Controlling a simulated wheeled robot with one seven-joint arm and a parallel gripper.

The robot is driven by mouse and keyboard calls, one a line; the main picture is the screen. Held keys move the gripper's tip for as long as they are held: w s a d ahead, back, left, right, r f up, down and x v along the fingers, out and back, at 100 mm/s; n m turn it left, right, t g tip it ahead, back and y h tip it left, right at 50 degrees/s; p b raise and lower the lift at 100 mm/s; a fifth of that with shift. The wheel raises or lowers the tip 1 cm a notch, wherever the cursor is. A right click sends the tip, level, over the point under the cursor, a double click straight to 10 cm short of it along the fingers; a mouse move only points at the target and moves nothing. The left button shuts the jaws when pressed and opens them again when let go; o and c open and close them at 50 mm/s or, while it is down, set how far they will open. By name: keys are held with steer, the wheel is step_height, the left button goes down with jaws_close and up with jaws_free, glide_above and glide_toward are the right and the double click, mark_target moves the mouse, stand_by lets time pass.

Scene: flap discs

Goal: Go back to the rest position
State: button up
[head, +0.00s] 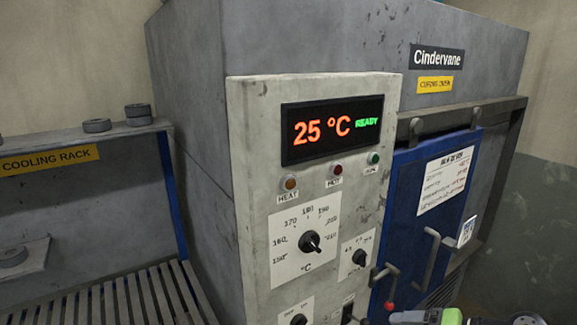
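The grey curing oven (330,35) fills the middle of the head view. Its panel display (332,129) reads 25 °C and READY. The blue oven door (405,210) at the right looks closed, with a grey handle (432,258). A pale piece with a green end (430,316) and a round dark part (524,319) cut the bottom right edge; they may be parts of my arm, but I cannot be sure. No gripper fingers can be made out.
A red-knobbed lever (385,272) sticks out beside the door.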

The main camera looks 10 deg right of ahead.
steer(key=s+a+r+n+g+h, duration=0.1)
steer(key=a+n+g+h, duration=0.15)
steer(key=a, duration=0.55)
steer(key=a+r+n+g+h, duration=0.2)
steer(key=a+n+g, duration=0.1)
steer(key=a, duration=0.4)
steer(key=s+a+r+n+t+h+b, duration=0.1)
steer(key=s+a, duration=0.4)
steer(key=s, duration=0.7)
step_height(320, 180, up, 2)
steer(key=shift+s+r+n+t+h+b, duration=0.2)
steer(key=shift+s+n+t+h+b, duration=0.25)
steer(key=shift+n+h, duration=0.75)
steer(key=shift+w, duration=0.1)
steer(key=shift+c, duration=0.3)
